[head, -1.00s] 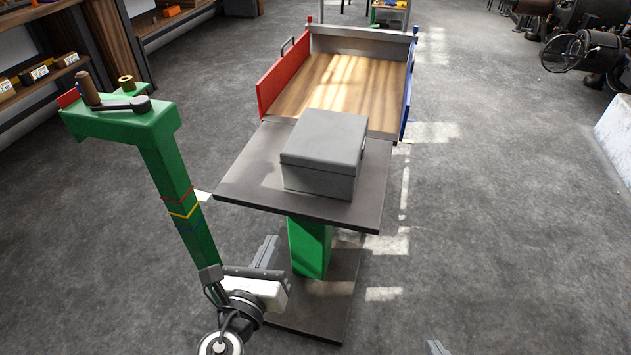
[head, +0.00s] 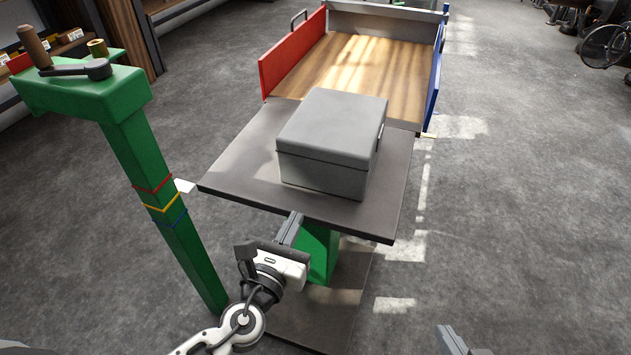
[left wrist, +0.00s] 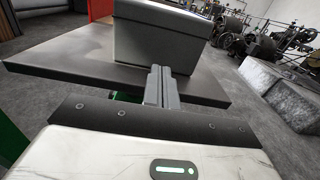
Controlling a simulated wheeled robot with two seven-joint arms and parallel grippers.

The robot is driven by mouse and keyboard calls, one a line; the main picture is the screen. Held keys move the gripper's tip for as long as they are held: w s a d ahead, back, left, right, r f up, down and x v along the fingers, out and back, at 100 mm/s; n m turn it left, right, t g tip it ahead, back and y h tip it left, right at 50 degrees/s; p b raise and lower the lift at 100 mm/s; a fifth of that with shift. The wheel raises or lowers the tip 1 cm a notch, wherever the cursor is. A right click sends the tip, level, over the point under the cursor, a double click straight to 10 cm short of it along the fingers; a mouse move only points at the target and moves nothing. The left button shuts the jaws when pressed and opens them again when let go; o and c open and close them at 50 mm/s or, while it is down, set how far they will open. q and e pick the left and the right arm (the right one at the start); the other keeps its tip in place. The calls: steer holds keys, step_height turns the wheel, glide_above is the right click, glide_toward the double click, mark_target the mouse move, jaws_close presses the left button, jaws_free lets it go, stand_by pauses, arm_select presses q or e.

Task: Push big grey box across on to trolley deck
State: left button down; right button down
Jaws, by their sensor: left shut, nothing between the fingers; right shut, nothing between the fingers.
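The trolley deck (head: 362,72) is brown wood and lies just beyond the table, with a red side wall on the left and a blue one on the right. My left gripper (head: 295,218) is shut and empty, near the table's front edge and short of the box. In the left wrist view the shut fingers (left wrist: 160,74) point towards the box (left wrist: 168,32), apart from it. My right gripper (head: 446,332) is shut at the bottom edge, right of the table; little of it shows.
A green post with a crank arm (head: 135,150) stands left of the table. The table rests on a green pedestal (head: 318,255). Shelves stand at the far left. Open floor lies to the right.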

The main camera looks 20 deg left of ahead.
mark_target(319, 171)
arm_select(q)
steer(key=w, duration=1.2)
steer(key=shift+d, duration=0.2)
